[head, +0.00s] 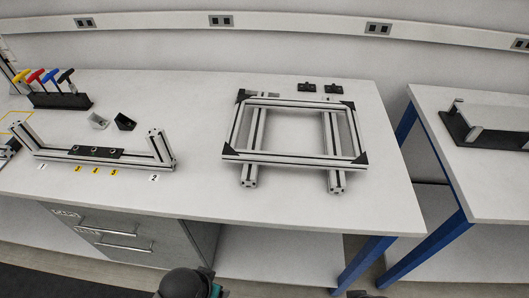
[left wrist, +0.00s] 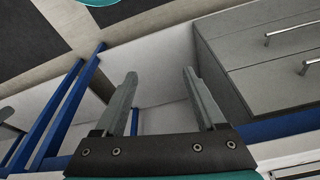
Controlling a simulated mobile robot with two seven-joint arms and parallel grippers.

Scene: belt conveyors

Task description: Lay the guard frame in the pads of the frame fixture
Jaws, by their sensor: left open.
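The guard frame (head: 295,159), a rectangle of silver profile with black corner plates, is in the middle of the bench in the head view. It lies across two parallel profile rails (head: 336,181) whose near ends stick out under it. I cannot tell whether these rails are the frame fixture, and no pads can be made out. My left gripper (left wrist: 159,73) is open and empty in the left wrist view, with floor, blue legs and drawers beyond it. It is away from the frame. My right gripper is in neither view.
A profile assembly with two uprights (head: 95,157) stands at the bench's left, with number labels before it. Behind it are a rack of colored-handle tools (head: 60,100) and small brackets (head: 125,122). A second table (head: 480,190) stands right, across a gap.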

